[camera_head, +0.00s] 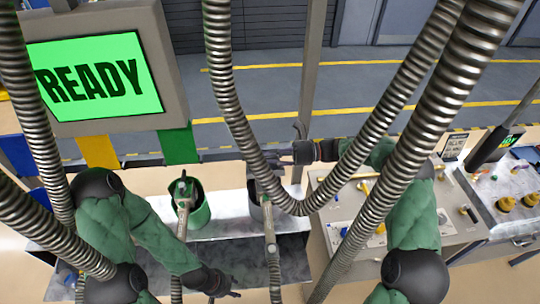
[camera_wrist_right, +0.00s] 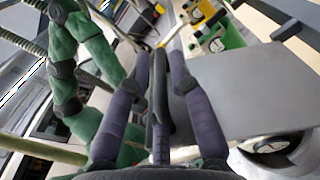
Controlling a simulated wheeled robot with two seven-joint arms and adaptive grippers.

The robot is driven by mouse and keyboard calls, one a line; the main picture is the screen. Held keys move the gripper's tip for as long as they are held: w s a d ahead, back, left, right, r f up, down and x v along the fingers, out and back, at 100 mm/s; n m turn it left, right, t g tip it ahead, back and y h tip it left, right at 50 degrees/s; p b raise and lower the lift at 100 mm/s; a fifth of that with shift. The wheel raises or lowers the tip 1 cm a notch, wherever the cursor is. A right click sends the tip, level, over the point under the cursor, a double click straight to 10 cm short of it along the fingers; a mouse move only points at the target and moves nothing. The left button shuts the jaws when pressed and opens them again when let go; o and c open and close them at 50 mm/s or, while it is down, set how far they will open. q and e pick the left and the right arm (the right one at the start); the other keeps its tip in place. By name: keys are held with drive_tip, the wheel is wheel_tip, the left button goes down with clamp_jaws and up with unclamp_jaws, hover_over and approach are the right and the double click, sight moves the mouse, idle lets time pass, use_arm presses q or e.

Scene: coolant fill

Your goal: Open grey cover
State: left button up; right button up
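A grey can-like container (camera_head: 256,207) stands beside a green one (camera_head: 197,214) on a metal surface in the head view. A grey upright piece (camera_head: 259,167) rises at the grey container; I cannot tell whether it is the cover. My right gripper (camera_head: 284,156) is just right of this piece, its fingers pointing left. In the wrist view the right gripper (camera_wrist_right: 159,58) has straight fingers set apart, with a dark bar-like part between them; no held object is clear. My left gripper (camera_head: 230,289) is low in the head view, in front of the containers, its finger state unclear.
A screen reading READY (camera_head: 98,78) stands at the left. A workbench (camera_head: 455,236) with yellow-handled items is at the right, and a further panel with yellow knobs (camera_head: 505,203) lies beyond it. Ribbed hoses (camera_head: 225,75) cross the head view.

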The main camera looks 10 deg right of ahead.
drive_tip(key=d, duration=1.2)
